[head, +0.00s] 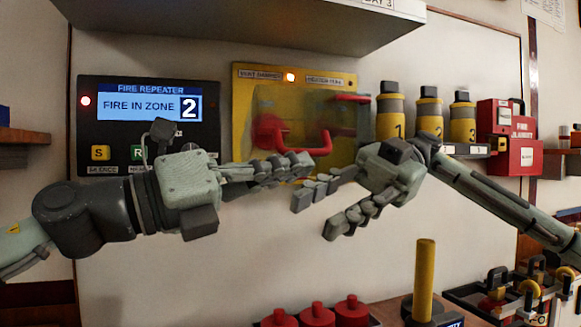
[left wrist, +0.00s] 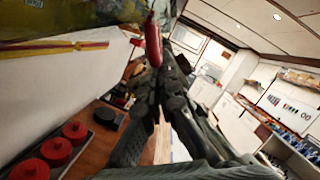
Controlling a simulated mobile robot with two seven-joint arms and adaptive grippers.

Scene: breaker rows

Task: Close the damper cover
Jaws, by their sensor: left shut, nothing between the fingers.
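The yellow damper panel (head: 242,120) is on the back wall, with "VENT DAMPER" and "REEFER FAN" labels and a lit orange lamp. A clear, tinted cover (head: 335,118) shows in front of it; I cannot tell how far it stands open. A red U-shaped handle (head: 300,148) is at the panel's lower middle. My left gripper (head: 306,163) is shut and empty, its fingertips just below this handle. In the left wrist view, a red bar (left wrist: 153,40) is close to the fingertips; contact is unclear. My right gripper (head: 314,213) is open and empty, lower and to the right.
A fire repeater (head: 150,108) hangs left of the panel. Below are a yellow post (head: 424,275), red knobs (head: 317,313) and a tray of padlocks (head: 500,295). A cabinet overhangs above.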

